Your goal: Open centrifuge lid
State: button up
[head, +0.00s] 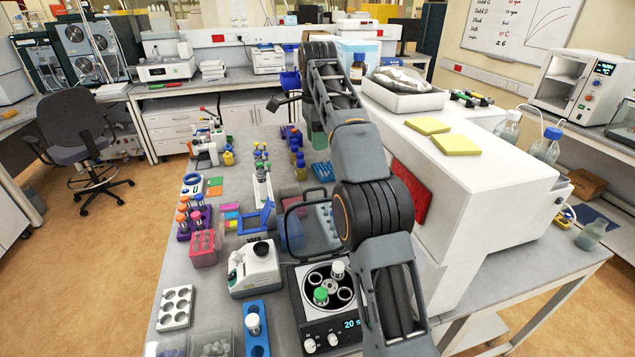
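The centrifuge (312,325) is a dark box at the bottom centre, with a light top, knobs and a lit display partly hidden by my arm. Its rotor bowl is uncovered and holds a green-capped tube (321,297) and a white-capped tube (338,270). A clear lid with a dark rim (284,212) appears to stand raised behind the bowl. My arm crosses over the table from the bottom right and reaches far beyond the centrifuge. A dark part at the arm's far end, probably my gripper (281,101), is well away from the lid; its fingers are not clear.
A white vortex-like device (257,271) stands left of the centrifuge, with a blue rack (257,335) in front of it. A large white box (470,170) stands at the right. Racks and small bottles crowd the table behind.

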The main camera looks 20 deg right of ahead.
notch_tip(320, 180, down, 14)
jog(key=b, duration=0.4)
jog(key=shift+r, duration=0.2)
jog(key=shift+c, duration=0.2)
grip_shut()
